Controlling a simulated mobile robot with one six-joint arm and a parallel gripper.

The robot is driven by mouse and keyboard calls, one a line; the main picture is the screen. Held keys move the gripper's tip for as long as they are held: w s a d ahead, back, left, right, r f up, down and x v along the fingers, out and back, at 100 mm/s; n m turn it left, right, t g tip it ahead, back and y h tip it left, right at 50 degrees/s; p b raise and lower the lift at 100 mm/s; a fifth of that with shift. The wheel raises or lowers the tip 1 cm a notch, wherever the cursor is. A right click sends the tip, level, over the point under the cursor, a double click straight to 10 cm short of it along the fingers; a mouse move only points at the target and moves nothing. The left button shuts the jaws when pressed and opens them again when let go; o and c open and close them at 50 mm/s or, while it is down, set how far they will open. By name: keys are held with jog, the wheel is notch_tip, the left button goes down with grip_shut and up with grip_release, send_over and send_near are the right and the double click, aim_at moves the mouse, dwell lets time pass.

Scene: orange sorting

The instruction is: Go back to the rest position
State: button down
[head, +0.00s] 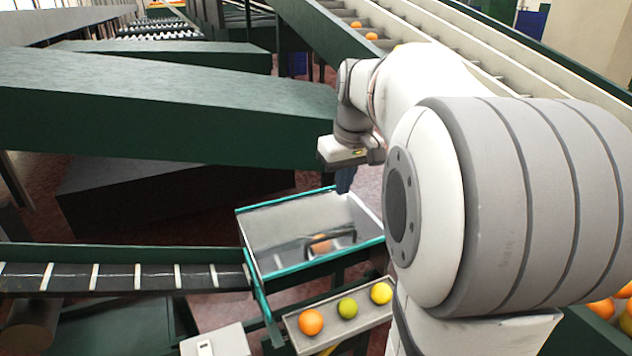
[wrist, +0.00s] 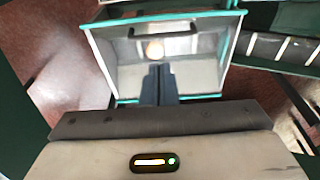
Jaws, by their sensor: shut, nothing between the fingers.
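My gripper (head: 345,182) hangs fingers down over the far right part of a grey bin with a teal rim (head: 312,262). In the wrist view the fingers of my gripper (wrist: 158,72) are together, with nothing between them. They point toward the bin, which also shows in the wrist view (wrist: 205,75).
A small tray (head: 342,328) in front of the bin holds an orange (head: 311,322), a green fruit (head: 348,308) and a yellow fruit (head: 381,293). A slatted conveyor (head: 120,278) meets the bin from the left. Large green beams (head: 160,115) stand behind. More fruit (head: 603,311) lies at the lower right.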

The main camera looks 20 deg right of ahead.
jog(key=s+a+f, duration=0.5)
jog(key=s+a, duration=0.1)
jog(key=s, duration=0.2)
jog(key=s+a+f, duration=0.5)
jog(key=s+a, duration=0.2)
jog(key=s, duration=0.1)
jog(key=shift+s+a+f+t, duration=0.2)
jog(key=shift+s+f+t, duration=0.1)
jog(key=shift+f+t, duration=0.1)
